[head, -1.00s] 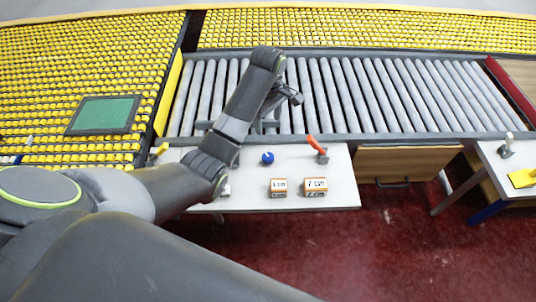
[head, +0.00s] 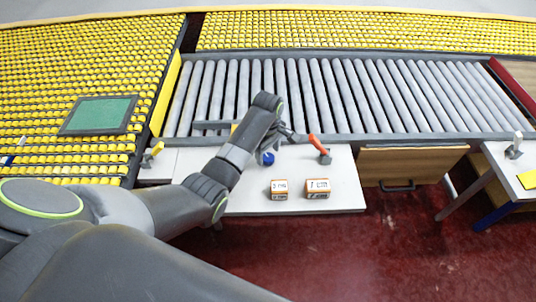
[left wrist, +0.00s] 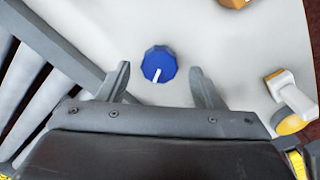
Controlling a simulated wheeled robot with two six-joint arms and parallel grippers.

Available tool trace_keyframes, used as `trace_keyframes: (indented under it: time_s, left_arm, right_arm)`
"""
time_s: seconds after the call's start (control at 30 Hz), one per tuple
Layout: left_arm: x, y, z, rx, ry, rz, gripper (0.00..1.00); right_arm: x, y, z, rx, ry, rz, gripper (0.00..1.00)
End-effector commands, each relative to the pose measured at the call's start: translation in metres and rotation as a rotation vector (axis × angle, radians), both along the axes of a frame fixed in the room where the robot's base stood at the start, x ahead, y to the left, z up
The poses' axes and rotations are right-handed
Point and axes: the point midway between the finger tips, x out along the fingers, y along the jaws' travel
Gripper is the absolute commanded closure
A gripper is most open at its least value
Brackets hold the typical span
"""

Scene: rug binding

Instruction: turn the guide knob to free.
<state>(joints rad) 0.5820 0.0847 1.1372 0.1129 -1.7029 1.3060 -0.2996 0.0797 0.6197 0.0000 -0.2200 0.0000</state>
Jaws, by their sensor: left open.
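The guide knob is a small blue faceted knob (head: 264,158) on the white table, beside my left forearm in the head view. In the left wrist view the blue knob (left wrist: 158,62) shows from above, with a white pointer line running toward the lower edge of the picture. My left gripper (left wrist: 161,86) is open and empty, with its fingers apart on either side below the knob, not closed on it. In the head view its fingers are small, near the table's back edge. No label for free can be read. My right gripper is not in view.
A lever with a red-orange handle (head: 314,141) stands right of the knob. Two orange-and-white blocks (head: 279,188) (head: 317,188) sit in front. A white lever with an orange end (left wrist: 292,102) is at the right of the wrist view. Grey rollers (head: 340,95) lie behind the table.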

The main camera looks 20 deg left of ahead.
Motion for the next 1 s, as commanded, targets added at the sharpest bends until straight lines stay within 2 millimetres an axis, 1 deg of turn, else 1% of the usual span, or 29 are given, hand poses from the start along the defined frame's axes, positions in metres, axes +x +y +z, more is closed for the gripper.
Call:
trace_keyframes:
  time_s: [0.1,0.2,0.53,0.87,0.9,1.0]
  left_arm:
    - [0.000,0.000,-0.013,0.001,0.002,0.000,0.41]
    - [0.000,0.000,-0.018,0.001,0.000,0.000,0.41]
    - [0.000,0.000,-0.021,0.001,-0.001,0.000,0.41]
    - [0.000,0.000,-0.021,0.001,0.000,0.000,0.84]
    - [0.000,0.000,-0.021,0.001,0.000,0.000,0.86]
    - [0.000,0.000,-0.020,0.001,0.000,-0.003,0.86]
  right_arm:
    - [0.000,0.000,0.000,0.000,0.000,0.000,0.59]
    - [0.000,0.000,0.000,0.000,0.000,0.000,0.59]
    - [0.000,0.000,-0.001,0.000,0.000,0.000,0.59]
    - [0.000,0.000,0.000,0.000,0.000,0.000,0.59]
    - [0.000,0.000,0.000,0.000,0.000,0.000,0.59]
    - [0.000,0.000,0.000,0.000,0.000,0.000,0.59]
